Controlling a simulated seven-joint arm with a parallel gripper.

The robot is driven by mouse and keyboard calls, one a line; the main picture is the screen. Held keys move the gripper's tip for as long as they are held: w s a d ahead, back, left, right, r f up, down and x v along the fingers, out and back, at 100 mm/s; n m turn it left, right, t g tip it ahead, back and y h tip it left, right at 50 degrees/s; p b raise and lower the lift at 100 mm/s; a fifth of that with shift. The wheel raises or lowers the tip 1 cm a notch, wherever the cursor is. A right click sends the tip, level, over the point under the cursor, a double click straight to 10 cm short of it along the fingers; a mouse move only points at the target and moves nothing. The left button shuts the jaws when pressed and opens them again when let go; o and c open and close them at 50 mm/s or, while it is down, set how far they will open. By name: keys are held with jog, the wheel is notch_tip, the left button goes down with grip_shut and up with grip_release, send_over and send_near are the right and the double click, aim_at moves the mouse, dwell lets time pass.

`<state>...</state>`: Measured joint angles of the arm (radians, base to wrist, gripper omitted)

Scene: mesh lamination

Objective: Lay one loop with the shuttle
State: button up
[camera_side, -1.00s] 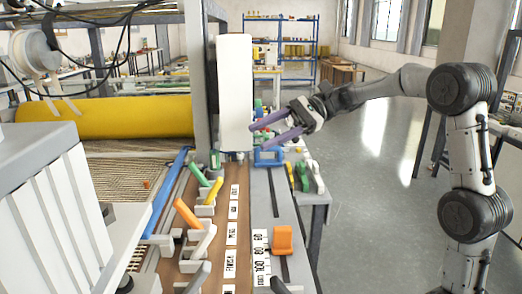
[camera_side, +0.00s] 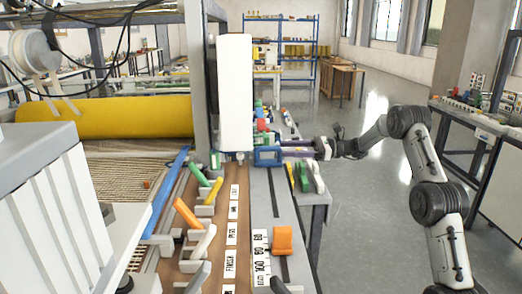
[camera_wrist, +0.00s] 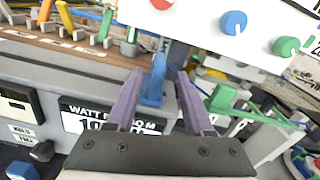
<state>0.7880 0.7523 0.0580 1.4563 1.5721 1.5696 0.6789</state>
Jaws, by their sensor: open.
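A blue slider-like block (camera_side: 267,157) sits at the far end of a grey rail (camera_side: 262,200). An orange block (camera_side: 283,240) sits nearer on the same rail; no part is marked as the shuttle. My gripper (camera_side: 284,153), with purple fingers, reaches in from the right at the blue block's height. In the wrist view my gripper (camera_wrist: 158,84) has its fingers apart, with an upright blue piece (camera_wrist: 154,82) between or just beyond the tips. I cannot tell whether they touch it.
A brown strip with labels and green, orange and white levers (camera_side: 187,213) runs left of the rail. A white panel (camera_side: 235,92) stands close behind the blue block. Green, yellow and white handles (camera_side: 305,176) lie just below my gripper. The floor at right is open.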

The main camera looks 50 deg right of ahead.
aim_at(262, 149)
jog(key=x, duration=0.9)
grip_shut()
jog(key=shift+d, duration=0.1)
dwell(1.2)
